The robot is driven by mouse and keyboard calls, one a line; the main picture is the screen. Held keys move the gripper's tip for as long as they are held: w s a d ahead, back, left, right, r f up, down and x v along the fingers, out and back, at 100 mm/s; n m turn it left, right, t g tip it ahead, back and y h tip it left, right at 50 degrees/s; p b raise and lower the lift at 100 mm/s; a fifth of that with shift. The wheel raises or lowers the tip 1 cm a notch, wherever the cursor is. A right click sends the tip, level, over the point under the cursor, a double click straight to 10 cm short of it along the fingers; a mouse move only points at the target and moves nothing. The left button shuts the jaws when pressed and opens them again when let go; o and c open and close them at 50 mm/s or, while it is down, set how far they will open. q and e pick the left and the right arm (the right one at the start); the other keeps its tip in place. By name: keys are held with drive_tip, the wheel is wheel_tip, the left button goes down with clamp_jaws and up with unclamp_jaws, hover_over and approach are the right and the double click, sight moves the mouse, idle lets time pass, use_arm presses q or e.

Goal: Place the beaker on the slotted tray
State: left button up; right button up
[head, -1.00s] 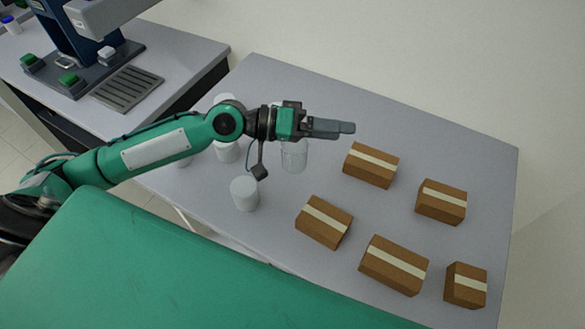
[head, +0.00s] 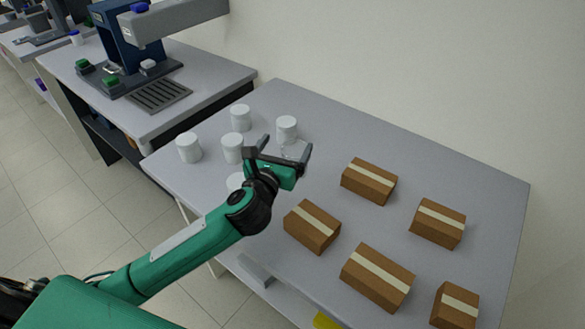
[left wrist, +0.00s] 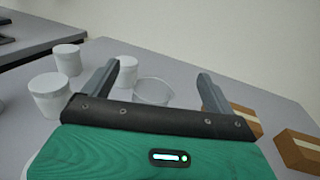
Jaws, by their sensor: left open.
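The clear glass beaker (head: 293,150) stands on the grey table, partly hidden behind my left gripper (head: 284,148) in the head view. In the left wrist view the beaker (left wrist: 153,91) shows beyond and between the two fingers of my left gripper (left wrist: 158,84). The gripper is open and empty, with its fingers pointing toward the beaker; I cannot tell whether they touch it. The slotted tray (head: 160,95) is a dark grey slotted plate on the other bench at the upper left, in front of the blue rig. My right gripper is not in view.
Several white lidded jars stand near the beaker, including one behind it (head: 287,128) and one to its left (head: 232,148). Several brown boxes (head: 369,181) occupy the right of the table (head: 420,160). A gap separates the table's left edge from the rig's bench (head: 215,84).

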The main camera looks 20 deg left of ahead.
sight(290, 158)
use_arm(q)
wheel_tip(290, 158, down, 7)
drive_tip(key=shift+f+b, duration=0.15)
drive_tip(key=shift+b, duration=0.2)
drive_tip(key=shift+w+r, duration=0.15)
drive_tip(key=shift+w, duration=0.4)
drive_tip(key=shift+w+r, duration=0.15)
drive_tip(key=shift+w, duration=0.4)
drive_tip(key=shift+w+d+f+p, duration=0.1)
drive_tip(key=shift+w+p, duration=0.25)
drive_tip(key=shift+w, duration=1)
drive_tip(key=shift+w+d+p, duration=0.1)
drive_tip(key=shift+w+p, duration=0.2)
drive_tip(key=shift+w, duration=1.05)
drive_tip(key=c, duration=1.2)
drive_tip(key=shift+o, duration=0.2)
